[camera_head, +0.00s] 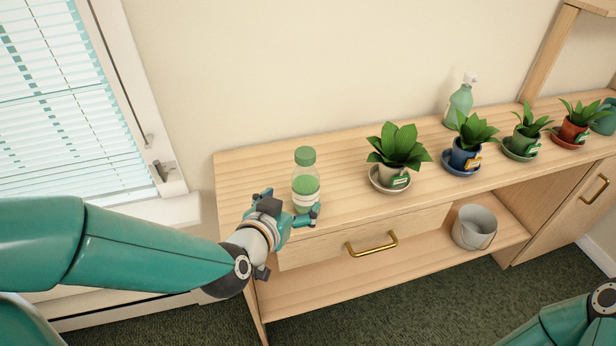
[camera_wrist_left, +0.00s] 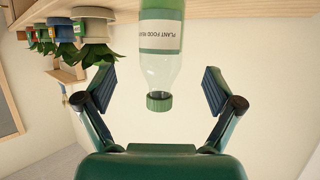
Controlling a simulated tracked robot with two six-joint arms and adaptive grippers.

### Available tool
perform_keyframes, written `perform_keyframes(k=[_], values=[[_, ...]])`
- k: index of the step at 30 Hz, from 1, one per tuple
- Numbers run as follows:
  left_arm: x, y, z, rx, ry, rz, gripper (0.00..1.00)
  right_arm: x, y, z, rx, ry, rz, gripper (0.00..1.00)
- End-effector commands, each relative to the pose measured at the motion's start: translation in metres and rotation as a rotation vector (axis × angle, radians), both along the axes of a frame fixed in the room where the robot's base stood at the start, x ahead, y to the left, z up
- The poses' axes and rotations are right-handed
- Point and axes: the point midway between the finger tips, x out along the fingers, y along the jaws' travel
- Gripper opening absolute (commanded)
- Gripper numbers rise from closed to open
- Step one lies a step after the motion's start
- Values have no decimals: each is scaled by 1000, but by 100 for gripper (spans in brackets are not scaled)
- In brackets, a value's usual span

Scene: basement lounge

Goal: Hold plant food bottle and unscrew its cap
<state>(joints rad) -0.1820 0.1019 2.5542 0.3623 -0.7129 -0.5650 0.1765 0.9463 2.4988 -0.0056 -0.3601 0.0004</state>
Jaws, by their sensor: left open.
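The plant food bottle (camera_head: 306,182), clear with green contents and a white label, stands upright near the left end of the wooden shelf unit. Its green cap (camera_head: 305,156) is on. My left gripper (camera_head: 293,204) is open at the bottle's lower part, with its fingers on either side. In the left wrist view, which is upside down, the bottle (camera_wrist_left: 162,40) with its label hangs between the two spread fingers, with visible gaps on both sides. The cap also shows there (camera_wrist_left: 159,101). Part of my right arm shows at the lower right; its gripper is out of view.
Several potted plants on saucers, the nearest a white pot (camera_head: 392,176), stand right of the bottle on the wooden top (camera_head: 345,204). A green spray bottle (camera_head: 459,106) stands behind them. A drawer handle (camera_head: 372,244) sticks out below; a grey bucket (camera_head: 474,227) is on the lower shelf.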

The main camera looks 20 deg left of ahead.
Motion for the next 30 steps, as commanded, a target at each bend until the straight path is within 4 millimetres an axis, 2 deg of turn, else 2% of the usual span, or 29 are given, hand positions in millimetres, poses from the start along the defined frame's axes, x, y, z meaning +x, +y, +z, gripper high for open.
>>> perform_keyframes(k=[1, 6, 14, 22, 30], values=[[3, -1, 2, -3, 7, -4, 92, 0, 0, 14, 0, 0, 0, 40], [23, -3, -11, -6, 2, -4, 92, 0, 0, 11, 0, 1, 0, 40], [37, -3, -15, -6, 1, -3, 92, 0, 0, 13, 0, 0, 0, 40], [72, -3, -27, -6, 1, -3, 92, 0, 0, 19, 0, 0, 0, 40], [80, -3, -30, -6, 0, -2, 92, 0, 0, 19, 0, 0, 0, 40]])
